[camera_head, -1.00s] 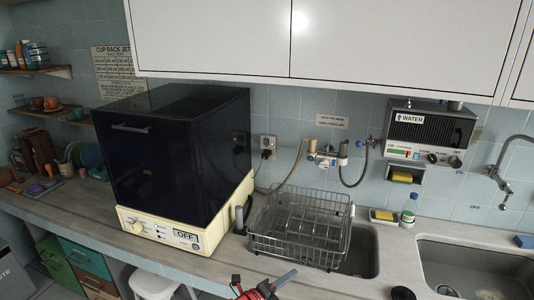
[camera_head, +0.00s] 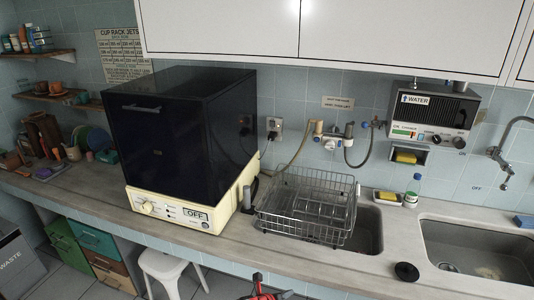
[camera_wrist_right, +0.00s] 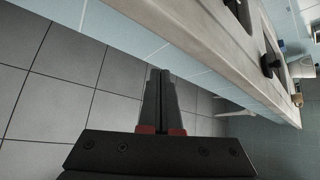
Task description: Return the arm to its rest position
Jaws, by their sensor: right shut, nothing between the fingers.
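My right gripper (camera_head: 262,288) shows only in part at the bottom edge of the head view, as red and black pieces below the counter's front edge. In the right wrist view the two dark fingers of this gripper (camera_wrist_right: 160,74) are pressed together with nothing between them. They hang in open air over the grey tiled floor (camera_wrist_right: 60,90), apart from the counter edge. My left gripper is not in view.
The marble counter (camera_head: 210,252) bears a dark dishwasher-like box (camera_head: 160,140) and a wire dish rack (camera_head: 305,205) beside two sinks. A black round piece (camera_head: 406,271) lies near the front edge. A white stool (camera_head: 165,268) stands below. The floor under the gripper is clear.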

